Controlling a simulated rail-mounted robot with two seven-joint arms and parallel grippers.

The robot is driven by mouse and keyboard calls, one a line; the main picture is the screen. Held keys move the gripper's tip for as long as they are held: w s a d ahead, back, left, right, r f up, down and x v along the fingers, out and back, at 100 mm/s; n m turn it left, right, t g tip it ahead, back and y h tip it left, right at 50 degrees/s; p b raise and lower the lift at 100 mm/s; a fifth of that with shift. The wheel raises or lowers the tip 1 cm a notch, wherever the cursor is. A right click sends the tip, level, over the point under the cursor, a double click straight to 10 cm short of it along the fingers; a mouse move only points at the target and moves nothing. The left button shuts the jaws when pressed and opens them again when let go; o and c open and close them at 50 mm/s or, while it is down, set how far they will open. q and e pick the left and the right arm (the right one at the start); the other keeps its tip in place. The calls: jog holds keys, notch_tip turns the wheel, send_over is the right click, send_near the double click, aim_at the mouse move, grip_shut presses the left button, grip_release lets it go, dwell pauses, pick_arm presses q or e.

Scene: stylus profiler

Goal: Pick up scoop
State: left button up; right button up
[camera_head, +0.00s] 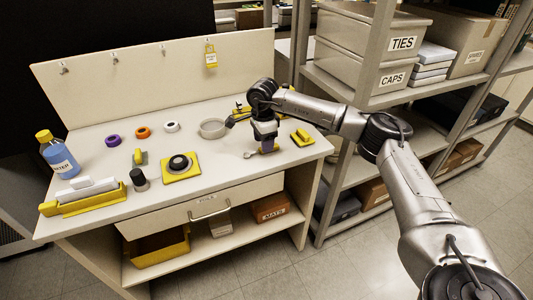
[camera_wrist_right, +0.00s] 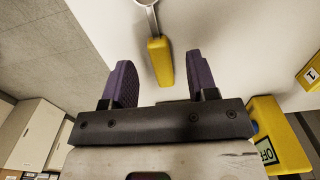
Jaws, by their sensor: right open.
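The scoop has a metal bowl and a yellow handle. In the head view its bowl (camera_head: 249,154) lies on the white bench below my right gripper (camera_head: 267,146), which hides much of the handle. In the right wrist view the yellow handle (camera_wrist_right: 160,62) points between the two purple fingers of my right gripper (camera_wrist_right: 158,75), with the metal neck at the top edge. The fingers are open, with a gap on both sides of the handle. My left gripper is not in view.
A yellow device (camera_head: 302,137) sits just right of the gripper; a yellow block labelled OFF (camera_wrist_right: 280,140) is close in the wrist view. A grey round dish (camera_head: 212,129), tape rolls and a yellow pad (camera_head: 181,175) stand left. A shelf rack (camera_head: 345,165) stands to the right.

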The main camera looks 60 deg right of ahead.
notch_tip(320, 180, down, 2)
jog(key=shift+f+b, duration=0.25)
jog(key=shift+b, duration=0.15)
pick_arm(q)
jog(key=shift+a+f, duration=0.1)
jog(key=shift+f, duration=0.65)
pick_arm(e)
jog(key=c, duration=0.3)
grip_shut()
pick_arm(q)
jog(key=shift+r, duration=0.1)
pick_arm(e)
jog(key=shift+r, duration=0.15)
